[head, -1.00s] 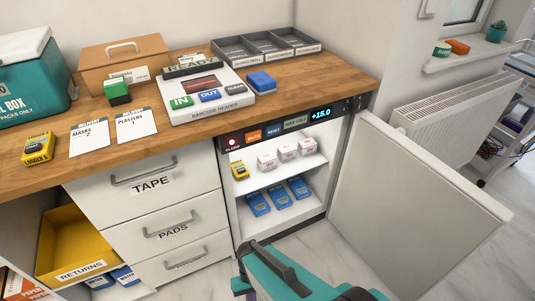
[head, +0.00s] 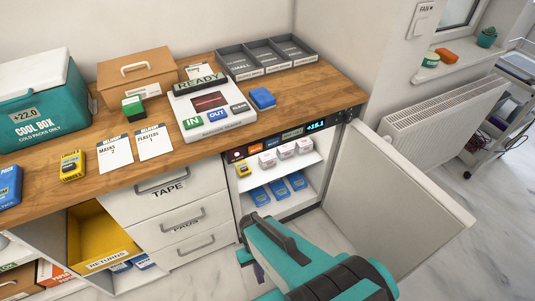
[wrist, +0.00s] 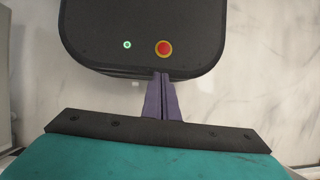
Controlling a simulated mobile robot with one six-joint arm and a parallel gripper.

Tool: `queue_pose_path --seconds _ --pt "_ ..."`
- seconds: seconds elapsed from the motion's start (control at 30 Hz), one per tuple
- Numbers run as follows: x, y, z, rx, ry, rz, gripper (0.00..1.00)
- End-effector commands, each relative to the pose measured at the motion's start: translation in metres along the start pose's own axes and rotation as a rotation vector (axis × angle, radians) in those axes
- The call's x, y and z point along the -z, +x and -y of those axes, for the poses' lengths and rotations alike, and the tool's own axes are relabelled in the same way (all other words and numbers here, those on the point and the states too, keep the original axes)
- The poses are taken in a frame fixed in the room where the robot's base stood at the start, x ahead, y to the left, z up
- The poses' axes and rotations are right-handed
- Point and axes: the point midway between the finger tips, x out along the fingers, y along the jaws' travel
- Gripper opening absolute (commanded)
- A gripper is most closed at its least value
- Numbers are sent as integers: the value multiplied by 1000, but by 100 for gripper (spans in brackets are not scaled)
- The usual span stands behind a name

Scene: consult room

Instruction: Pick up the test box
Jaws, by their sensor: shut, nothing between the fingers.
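Several small white boxes (head: 286,152) with reddish print stand on the upper shelf of the open fridge; their labels are too small to read, so I cannot tell which is the test box. My gripper (wrist: 161,78) shows in the wrist view with its purple fingers together and nothing between them. In the head view my teal arm is in front of the fridge, and the gripper, low and left of the arm, is mostly hidden. It is apart from the boxes.
The fridge door (head: 393,190) stands open to the right. A barcode reader (head: 212,115) and a cool box (head: 40,105) are on the worktop (head: 310,93).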

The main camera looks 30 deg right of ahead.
Motion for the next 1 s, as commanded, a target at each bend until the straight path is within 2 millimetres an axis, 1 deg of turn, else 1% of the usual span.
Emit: queue_pose_path --seconds 0.03,0.5,0.6,0.8,1.0 --pt "-9 -16 -1 -6 0 1 0" --pt "-47 -84 -12 -59 -7 11 0" --pt "-54 -95 -14 -68 -8 13 0" --pt "-61 -108 -17 -82 -10 16 0" --pt "-62 -109 -18 -85 -11 16 0"
